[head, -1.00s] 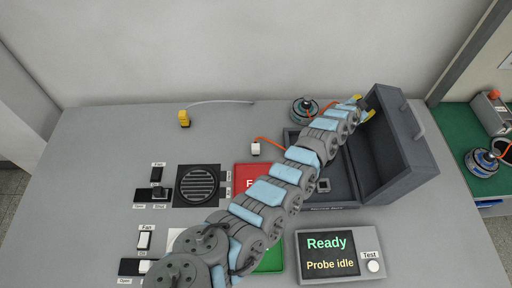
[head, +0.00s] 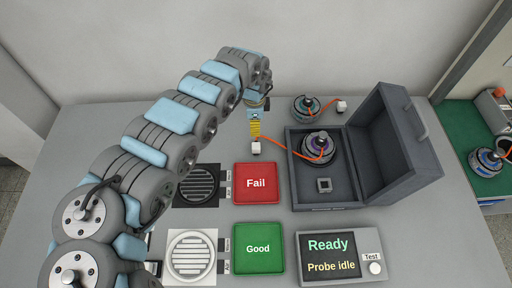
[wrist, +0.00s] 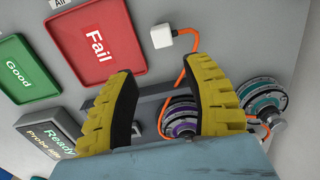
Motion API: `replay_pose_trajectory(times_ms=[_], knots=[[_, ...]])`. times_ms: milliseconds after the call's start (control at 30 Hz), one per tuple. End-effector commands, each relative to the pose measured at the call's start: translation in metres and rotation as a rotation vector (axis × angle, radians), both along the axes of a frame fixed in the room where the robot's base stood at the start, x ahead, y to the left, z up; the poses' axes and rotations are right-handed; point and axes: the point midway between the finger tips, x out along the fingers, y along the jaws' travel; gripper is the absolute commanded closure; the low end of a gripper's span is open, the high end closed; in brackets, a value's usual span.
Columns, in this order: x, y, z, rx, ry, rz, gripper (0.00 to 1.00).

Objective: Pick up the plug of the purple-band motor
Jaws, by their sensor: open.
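The purple-band motor (head: 316,145) sits in the open grey box; it also shows in the wrist view (wrist: 181,122), partly hidden behind my finger. Its orange cable (head: 288,147) runs left over the box wall to a white plug (head: 256,148) on the table. In the wrist view the plug (wrist: 162,37) lies beyond my fingertips, roughly in line with the gap between them. My gripper (head: 254,136) has yellow fingers and hangs by the plug in the head view. In the wrist view my gripper (wrist: 157,70) is open and empty, apart from the plug.
The grey box (head: 298,196) has its lid (head: 385,150) raised on the right. A teal-band motor (head: 304,108) with its own white plug (head: 342,105) stands behind it. Red Fail (head: 256,183) and green Good (head: 258,248) trays and a tester (head: 340,255) lie in front.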

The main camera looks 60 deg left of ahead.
Motion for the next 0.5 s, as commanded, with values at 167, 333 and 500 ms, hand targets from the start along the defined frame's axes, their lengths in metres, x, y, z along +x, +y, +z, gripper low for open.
replay_pose_trajectory(times_ms=[167,333,500], knots=[[-0.003,-0.001,-0.022,-0.006,0.009,-0.001,0.5],[-0.002,-0.001,-0.048,-0.005,0.004,0.0,0.5],[-0.001,-0.001,-0.07,-0.002,0.004,-0.001,0.5]])
